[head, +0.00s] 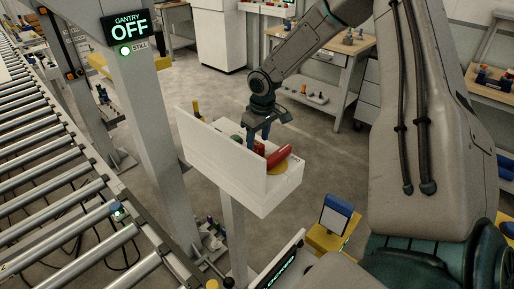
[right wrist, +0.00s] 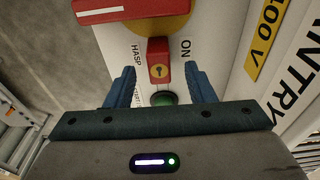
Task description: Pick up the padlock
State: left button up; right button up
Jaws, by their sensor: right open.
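The red padlock (right wrist: 158,72) has a brass-coloured keyhole face and sits on the white panel beside the word HASP in the right wrist view. My right gripper (head: 258,142) is over the white box in the head view. Its two blue fingers are open, one on each side of the padlock, with a gap visible on both sides. In the head view the padlock is largely hidden by the fingers and hard to make out. My left gripper is not in view.
The white box (head: 240,190) carries a red switch handle (head: 278,157) on a yellow disc (right wrist: 163,28), close to the padlock. A green round part (right wrist: 163,98) lies between the fingers. Its tall white back panel (head: 208,138) stands at the left. A roller conveyor (head: 50,160) runs further left.

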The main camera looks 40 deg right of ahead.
aim_at(257, 144)
jog(key=shift+w+f+p, duration=0.15)
jog(key=shift+f+p, duration=0.1)
jog(key=shift+f, duration=0.55)
jog(key=shift+w+f+p, duration=0.1)
jog(key=shift+f+p, duration=0.1)
jog(key=shift+f, duration=0.55)
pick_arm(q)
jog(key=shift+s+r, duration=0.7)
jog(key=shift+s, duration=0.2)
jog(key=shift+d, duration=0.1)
pick_arm(e)
jog(key=shift+c, duration=0.2)
grip_shut()
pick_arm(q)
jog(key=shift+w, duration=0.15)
pick_arm(e)
jog(key=shift+r, duration=0.1)
